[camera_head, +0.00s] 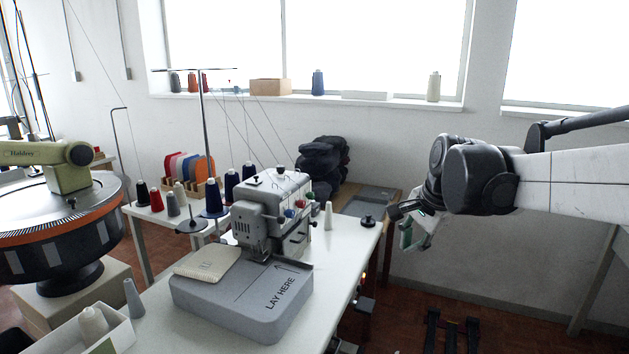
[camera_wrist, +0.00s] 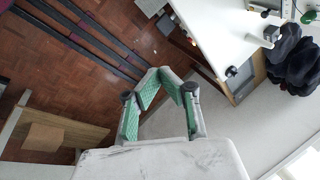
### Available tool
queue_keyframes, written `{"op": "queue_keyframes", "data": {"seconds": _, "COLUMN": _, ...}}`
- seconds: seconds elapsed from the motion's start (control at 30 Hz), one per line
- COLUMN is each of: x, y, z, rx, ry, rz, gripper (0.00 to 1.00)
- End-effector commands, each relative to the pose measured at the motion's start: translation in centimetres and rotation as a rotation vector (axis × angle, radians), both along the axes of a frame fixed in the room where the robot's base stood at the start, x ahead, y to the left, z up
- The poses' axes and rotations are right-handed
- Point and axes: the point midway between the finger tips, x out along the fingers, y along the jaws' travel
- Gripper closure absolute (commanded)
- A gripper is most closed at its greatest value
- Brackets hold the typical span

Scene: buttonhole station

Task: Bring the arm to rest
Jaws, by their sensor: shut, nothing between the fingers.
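My gripper (camera_head: 414,233) shows in the head view at the right, at the end of my raised arm, beyond the right edge of the white sewing table (camera_head: 345,240). It hangs over open floor and touches nothing that I can see. In the wrist view my gripper (camera_wrist: 164,74) has its green-padded fingers angled inward with the tips together. It is shut and empty.
A grey sewing machine (camera_head: 270,215) stands on the table, with a cream fabric piece (camera_head: 208,262) on its "LAY HERE" plate. Thread cones and a tall thread stand are behind. Dark bundled cloth (camera_head: 322,165) lies at the back. The floor (camera_head: 400,310) below my gripper has free room.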

Motion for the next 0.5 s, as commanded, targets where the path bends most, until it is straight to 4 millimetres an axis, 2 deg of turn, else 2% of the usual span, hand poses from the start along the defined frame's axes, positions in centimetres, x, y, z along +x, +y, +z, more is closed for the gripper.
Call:
{"op": "queue_keyframes", "data": {"seconds": 0.03, "x": -1.7, "y": 0.2, "z": 0.6, "rx": -0.025, "ry": -0.015, "rz": 0.041, "gripper": 1.00}}
{"op": "queue_keyframes", "data": {"seconds": 0.23, "x": -7.3, "y": 0.5, "z": 1.5, "rx": -0.134, "ry": -0.079, "rz": 0.213, "gripper": 1.00}}
{"op": "queue_keyframes", "data": {"seconds": 0.5, "x": -14.5, "y": 0.7, "z": 1.3, "rx": -0.291, "ry": -0.158, "rz": 0.441, "gripper": 1.00}}
